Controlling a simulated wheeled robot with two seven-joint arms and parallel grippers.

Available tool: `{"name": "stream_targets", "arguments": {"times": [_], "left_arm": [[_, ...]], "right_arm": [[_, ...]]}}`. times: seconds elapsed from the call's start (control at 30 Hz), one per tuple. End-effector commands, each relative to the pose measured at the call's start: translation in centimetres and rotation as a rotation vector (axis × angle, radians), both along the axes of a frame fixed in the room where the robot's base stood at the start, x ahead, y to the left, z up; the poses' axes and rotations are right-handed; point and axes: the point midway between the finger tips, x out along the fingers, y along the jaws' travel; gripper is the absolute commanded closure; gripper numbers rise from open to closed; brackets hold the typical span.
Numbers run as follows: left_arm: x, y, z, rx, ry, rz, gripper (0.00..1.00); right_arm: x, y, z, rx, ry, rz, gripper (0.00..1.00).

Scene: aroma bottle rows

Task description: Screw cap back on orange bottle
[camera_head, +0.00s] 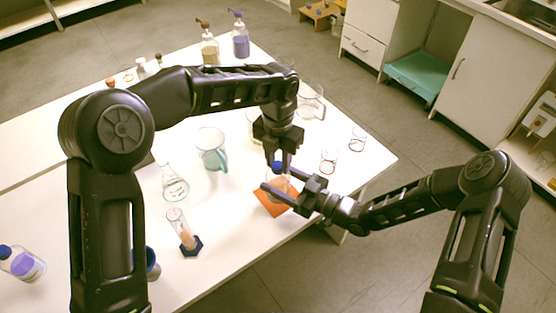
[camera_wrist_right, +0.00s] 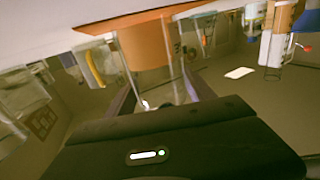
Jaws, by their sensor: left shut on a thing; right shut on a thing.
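The bottle (camera_head: 279,183) stands upright over an orange mat (camera_head: 264,209) near the table's right front edge. Its clear body shows between the fingers in the right wrist view (camera_wrist_right: 178,82). My right gripper (camera_head: 272,190) is shut around the body from the side. The blue cap (camera_head: 276,167) is at the top of the bottle. My left gripper (camera_head: 278,162) points down from above and is shut on the cap. The fingers hide much of the bottle and cap, and I cannot tell whether the cap is threaded on.
A glass mug (camera_head: 211,150), a flask (camera_head: 174,184) and a cylinder on a dark base (camera_head: 190,243) stand to the left. Glass beakers (camera_head: 328,160) stand to the right. Pump bottles (camera_head: 240,38) are at the back. The table (camera_head: 236,255) is clear in front.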

Motion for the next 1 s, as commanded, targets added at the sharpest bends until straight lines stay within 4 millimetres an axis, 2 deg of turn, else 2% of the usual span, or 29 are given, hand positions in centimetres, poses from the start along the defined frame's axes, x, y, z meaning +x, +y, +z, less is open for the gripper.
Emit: {"name": "stream_targets", "arguments": {"times": [0.1, 0.37, 0.4, 0.6, 0.67, 1.0], "left_arm": [[0.02, 0.0, 0.05, -0.001, -0.001, -0.114, 1.0], [0.03, -0.01, 0.06, 0.0, -0.001, -0.126, 1.0], [0.03, -0.01, 0.07, 0.0, -0.001, -0.126, 0.68], [0.01, -0.02, 0.04, 0.0, -0.001, -0.124, 0.52], [0.01, -0.02, 0.04, 0.001, -0.001, -0.124, 0.48], [0.04, -0.01, 0.62, 0.0, -0.001, -0.123, 0.48]], "right_arm": [[0.02, -0.04, -0.02, -0.001, 0.001, -0.001, 1.0], [0.02, -0.05, -0.03, -0.001, 0.001, -0.001, 1.0], [0.02, -0.05, -0.03, -0.001, 0.001, -0.001, 1.0], [0.01, -0.04, -0.03, -0.001, 0.001, -0.001, 1.0], [0.01, -0.04, -0.03, -0.001, 0.001, -0.001, 1.0], [-0.01, -0.03, -0.03, -0.001, 0.001, 0.0, 1.0]]}}
